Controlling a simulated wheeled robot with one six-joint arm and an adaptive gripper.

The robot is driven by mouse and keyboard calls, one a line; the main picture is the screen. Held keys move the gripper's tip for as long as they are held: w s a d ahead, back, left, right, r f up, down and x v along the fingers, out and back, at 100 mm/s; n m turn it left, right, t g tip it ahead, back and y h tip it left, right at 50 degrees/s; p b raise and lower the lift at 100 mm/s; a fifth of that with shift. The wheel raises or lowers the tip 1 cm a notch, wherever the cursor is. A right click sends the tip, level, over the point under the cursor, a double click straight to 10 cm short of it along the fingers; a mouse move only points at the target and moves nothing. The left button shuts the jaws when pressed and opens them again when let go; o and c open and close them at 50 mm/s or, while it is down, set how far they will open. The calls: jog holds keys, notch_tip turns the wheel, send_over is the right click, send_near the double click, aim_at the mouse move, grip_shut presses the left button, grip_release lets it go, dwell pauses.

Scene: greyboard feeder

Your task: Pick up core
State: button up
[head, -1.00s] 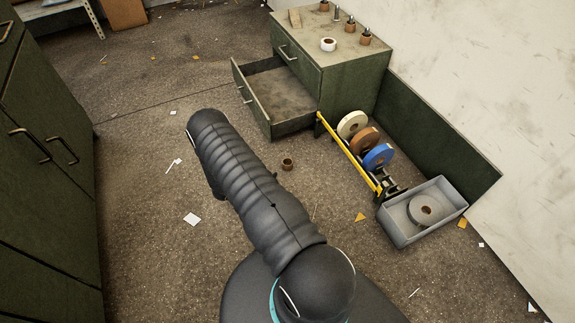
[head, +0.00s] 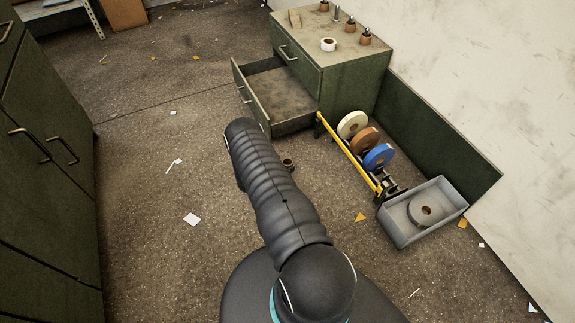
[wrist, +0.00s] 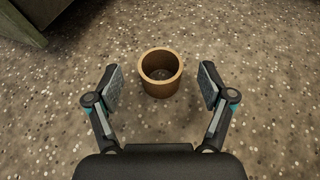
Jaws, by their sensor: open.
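The core (wrist: 160,91) is a short brown cardboard ring standing upright on the floor, its open end facing up. In the wrist view it sits centred ahead of my gripper (wrist: 160,86), with a gap to each finger. My gripper is open and empty. In the head view the core (head: 288,162) is partly hidden behind my arm, and the gripper itself is hidden by the arm.
An open drawer (head: 246,101) of the green cabinet (head: 345,80) juts out just beyond the core. A yellow-edged rack holds cream, brown and blue rolls (head: 379,157). A grey bin (head: 403,236) holds a grey roll. The floor to the left is mostly clear.

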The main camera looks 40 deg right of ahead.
jog(key=shift+x, duration=1.35)
jog(key=c, duration=0.9)
jog(key=shift+r, duration=0.1)
jog(key=shift+r, duration=0.45)
jog(key=r, duration=0.3)
jog(key=shift+s+r, duration=0.3)
jog(key=shift+s, duration=0.1)
jog(key=s+r+p, duration=0.1)
jog(key=s+r, duration=0.5)
jog(key=s, duration=0.5)
jog(key=shift+r, duration=0.15)
jog(key=shift+a, duration=0.15)
